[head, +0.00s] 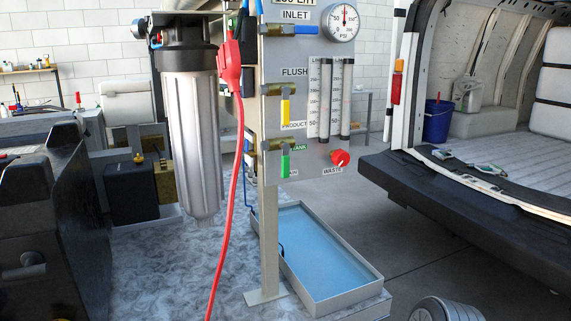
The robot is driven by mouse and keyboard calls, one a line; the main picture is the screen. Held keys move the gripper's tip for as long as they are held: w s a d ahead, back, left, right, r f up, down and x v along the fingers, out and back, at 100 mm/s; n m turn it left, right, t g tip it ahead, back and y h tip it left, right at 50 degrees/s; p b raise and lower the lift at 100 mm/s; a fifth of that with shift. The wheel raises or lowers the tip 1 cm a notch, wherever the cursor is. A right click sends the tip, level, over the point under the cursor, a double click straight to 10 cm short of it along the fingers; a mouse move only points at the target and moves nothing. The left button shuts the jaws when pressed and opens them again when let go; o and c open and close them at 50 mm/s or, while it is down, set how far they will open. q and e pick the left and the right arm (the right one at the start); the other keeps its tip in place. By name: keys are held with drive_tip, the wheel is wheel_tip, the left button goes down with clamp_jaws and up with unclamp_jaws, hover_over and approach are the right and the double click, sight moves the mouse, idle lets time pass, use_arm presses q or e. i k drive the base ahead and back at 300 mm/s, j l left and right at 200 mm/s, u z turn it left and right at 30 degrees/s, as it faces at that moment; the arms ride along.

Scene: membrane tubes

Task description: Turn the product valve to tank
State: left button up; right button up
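The product valve is on the grey upright panel (330,110), below the PRODUCT label (294,125). Its green handle (285,163) points straight down from a brass body (270,145). A green label that seems to read TANK (295,148) sits beside the top of the handle, partly covered. A second label (291,173) near the handle's lower end is partly hidden by it. Neither of my grippers shows in the head view.
Above are the yellow flush handle (285,107), pointing down, and the blue inlet handle (307,30), lying sideways. A red waste knob (340,158) is to the right. A filter housing (192,135) and red cable (230,190) stand left. A blue-bottomed tray (325,255) lies below.

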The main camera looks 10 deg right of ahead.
sight(286, 148)
drive_tip(key=l+u, duration=0.1)
drive_tip(key=u, duration=0.4)
drive_tip(key=l+u, duration=0.15)
drive_tip(key=u, duration=0.3)
drive_tip(key=l+u, duration=0.1)
drive_tip(key=u, duration=0.4)
drive_tip(key=k+l+u, duration=0.85)
drive_tip(key=k+l, duration=0.45)
drive_tip(key=k+l+u, duration=0.05)
